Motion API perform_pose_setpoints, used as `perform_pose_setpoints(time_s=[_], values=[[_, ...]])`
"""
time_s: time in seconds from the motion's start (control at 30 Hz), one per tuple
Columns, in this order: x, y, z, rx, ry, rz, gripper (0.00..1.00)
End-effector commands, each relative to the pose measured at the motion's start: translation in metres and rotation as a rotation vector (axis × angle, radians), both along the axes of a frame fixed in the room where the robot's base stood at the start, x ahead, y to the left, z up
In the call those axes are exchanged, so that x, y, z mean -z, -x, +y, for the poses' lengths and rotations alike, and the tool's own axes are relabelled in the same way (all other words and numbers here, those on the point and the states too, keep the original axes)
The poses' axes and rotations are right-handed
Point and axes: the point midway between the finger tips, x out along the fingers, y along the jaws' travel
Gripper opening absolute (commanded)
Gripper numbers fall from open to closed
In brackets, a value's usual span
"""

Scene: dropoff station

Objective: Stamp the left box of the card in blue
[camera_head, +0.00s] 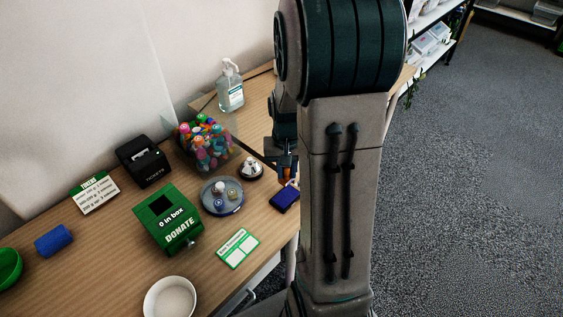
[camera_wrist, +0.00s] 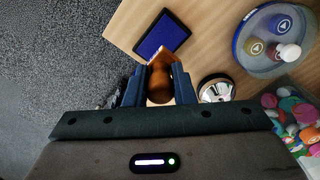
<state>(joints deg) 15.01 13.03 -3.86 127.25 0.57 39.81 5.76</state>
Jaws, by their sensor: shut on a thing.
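My gripper (camera_wrist: 159,72) is shut on a stamp with an orange-brown wooden handle (camera_wrist: 160,84). The stamp's face is hidden. The blue ink pad (camera_wrist: 163,35), with a dark rim, lies on the table just beyond the fingertips in the wrist view. In the head view the pad (camera_head: 286,199) is at the table's right edge, close below my gripper (camera_head: 287,172), which my arm partly hides. The green card (camera_head: 238,248) with two white boxes lies on the table left of and nearer than the pad. Both boxes look blank at this size.
A round tray (camera_head: 209,208) with small stamps and a silver bell (camera_head: 250,169) stand near the pad. A green donate box (camera_head: 167,218), white bowl (camera_head: 171,298), bin of colourful items (camera_head: 207,143) and sanitizer bottle (camera_head: 230,88) also stand there. Table is clear around the card.

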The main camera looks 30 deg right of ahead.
Motion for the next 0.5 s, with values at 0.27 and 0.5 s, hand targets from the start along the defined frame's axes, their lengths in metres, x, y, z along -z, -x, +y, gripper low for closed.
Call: perform_pose_setpoints(time_s=[0.27,0.5], values=[[0.026,0.000,0.000,-0.001,0.000,0.000,0.08],[0.051,0.000,0.000,0.000,0.000,0.001,0.08]])
